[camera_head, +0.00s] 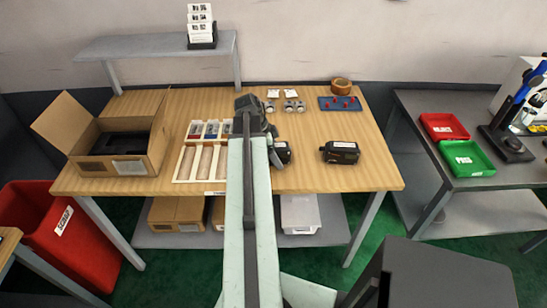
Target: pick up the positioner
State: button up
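A black boxy device with a pale label, which looks like a positioner (341,152), lies on the right part of the wooden table (360,178). My gripper (254,112) is at the far end of my pale green arm, over the middle of the table. It appears apart from the right-hand device. Its fingers are too small and dark to tell whether they are open or shut.
An open cardboard box (120,148) with a black insert stands at the table's left. A wooden divided tray (198,165), blue mat (339,103) and tape roll (340,85) are also there. Red tray (443,127) and green tray (466,159) sit on the right bench.

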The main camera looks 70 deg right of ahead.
jog(key=shift+f, duration=0.2)
grip_shut()
dwell(0.3)
jog(key=shift+r, duration=0.1)
notch_tip(320, 180, up, 11)
jog(key=p, duration=1)
jog(key=shift+f, duration=0.35)
